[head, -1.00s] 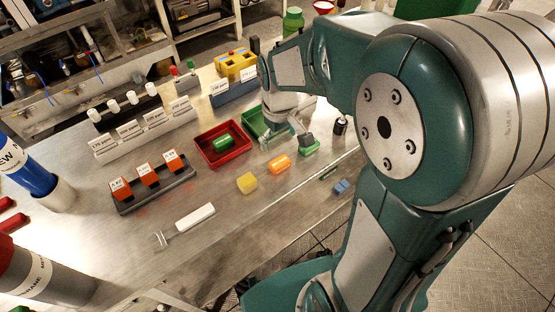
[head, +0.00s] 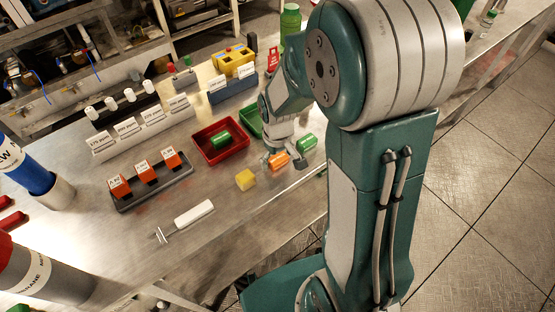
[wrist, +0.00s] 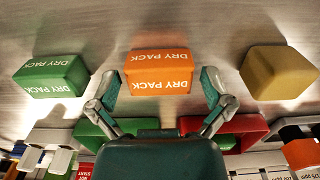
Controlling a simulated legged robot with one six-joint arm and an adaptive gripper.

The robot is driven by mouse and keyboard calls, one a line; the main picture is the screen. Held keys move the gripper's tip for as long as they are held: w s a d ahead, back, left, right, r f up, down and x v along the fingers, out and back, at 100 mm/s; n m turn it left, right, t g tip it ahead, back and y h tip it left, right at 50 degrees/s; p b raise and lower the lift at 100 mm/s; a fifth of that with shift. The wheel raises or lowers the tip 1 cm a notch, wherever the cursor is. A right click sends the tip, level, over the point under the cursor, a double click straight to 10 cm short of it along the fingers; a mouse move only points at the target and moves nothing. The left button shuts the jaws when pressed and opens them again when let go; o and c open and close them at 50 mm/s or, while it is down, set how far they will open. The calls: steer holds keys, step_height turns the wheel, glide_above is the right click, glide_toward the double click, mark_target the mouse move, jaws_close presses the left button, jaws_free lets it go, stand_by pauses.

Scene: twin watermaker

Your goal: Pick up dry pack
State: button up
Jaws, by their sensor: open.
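An orange pack labelled DRY PACK (head: 278,162) lies on the steel bench; it also shows centred in the wrist view (wrist: 159,72). My gripper (head: 284,160) is open and empty, low over the bench at this pack. In the wrist view the spread fingers (wrist: 158,92) stand to either side of the orange pack; contact cannot be told. A green dry pack (head: 307,143) lies to the right in the head view and at left in the wrist view (wrist: 50,76). Another green pack (head: 220,138) lies in a red tray (head: 239,150).
A yellow block (head: 245,180) sits beside the orange pack and shows in the wrist view (wrist: 278,73). A green tray (head: 250,119) stands behind my gripper. A rack with orange-red items (head: 153,190) and a white-handled tool (head: 194,213) lie to the left. The bench's front edge is close.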

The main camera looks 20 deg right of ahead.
steer(key=c, duration=1)
steer(key=shift+o, duration=0.2)
steer(key=shift+r, duration=0.45)
steer(key=r, duration=0.3)
steer(key=shift+w+a, duration=0.1)
steer(key=shift+w, duration=0.2)
steer(key=w+a+r, duration=0.2)
steer(key=w+r, duration=0.2)
steer(key=w, duration=0.2)
steer(key=w+a+r, duration=0.3)
steer(key=w+r, duration=0.2)
steer(key=w, duration=0.1)
steer(key=shift+a, duration=0.25)
